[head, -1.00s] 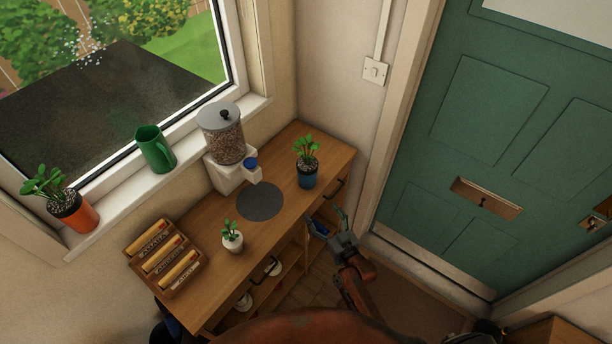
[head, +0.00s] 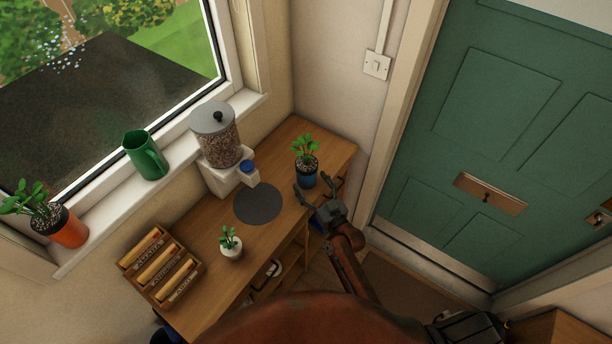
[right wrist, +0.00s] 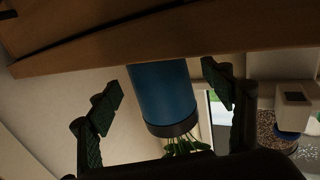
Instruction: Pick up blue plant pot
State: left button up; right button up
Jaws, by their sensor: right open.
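The blue plant pot (head: 306,181) with a green leafy plant stands upright near the right end of the wooden cabinet top. My right gripper (head: 317,185) is open at the pot's near side, its fingers pointing toward it. In the right wrist view, which looks upside down, the blue pot (right wrist: 162,92) shows between the two spread fingers (right wrist: 163,80), with a visible gap on each side. The pot is not gripped. My left gripper is not in view.
A round dark mat (head: 258,203), a food dispenser (head: 219,150), a small white plant pot (head: 231,247) and a wooden box (head: 160,268) share the cabinet top (head: 207,217). A green jug (head: 146,155) and an orange pot (head: 65,230) stand on the windowsill.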

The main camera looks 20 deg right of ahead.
aim_at(310, 182)
jog(key=x, duration=0.2)
jog(key=shift+w, duration=0.35)
jog(key=shift+w+r, duration=0.1)
jog(key=shift+w, duration=0.25)
jog(key=shift+w+a, duration=0.1)
jog(key=shift+c, duration=0.7)
jog(key=c, duration=0.8)
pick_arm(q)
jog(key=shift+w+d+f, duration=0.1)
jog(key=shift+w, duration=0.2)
pick_arm(e)
jog(key=c, duration=0.3)
